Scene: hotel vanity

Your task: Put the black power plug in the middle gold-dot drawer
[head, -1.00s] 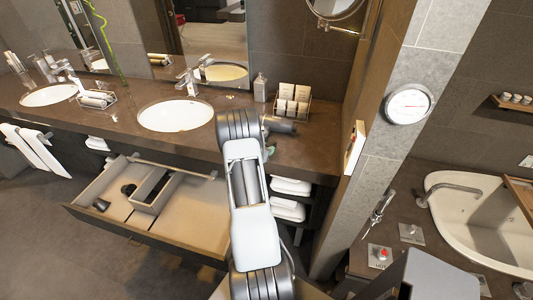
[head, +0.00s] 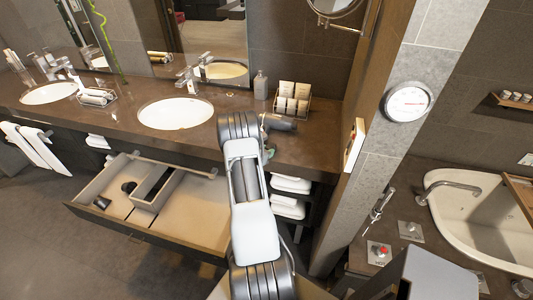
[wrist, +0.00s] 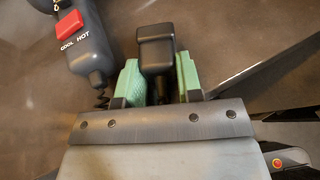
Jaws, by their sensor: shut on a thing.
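The black power plug (wrist: 155,48) is between the green finger pads of my gripper (wrist: 159,78) in the wrist view, and the gripper is shut on it. In the head view my arm hides the plug and most of the gripper, which is at the counter's front edge, right of the near basin. An open drawer (head: 190,215) below the counter is left of my arm. It has dividers and a few dark items in its left part. I cannot make out a gold dot on it.
A grey hair dryer (wrist: 90,45) with a red switch lies on the counter (head: 325,140) beside my gripper; its coiled cord shows. A rack of small packets (head: 292,100) and a bottle (head: 260,86) stand behind. Folded towels (head: 290,185) are on shelves under the counter.

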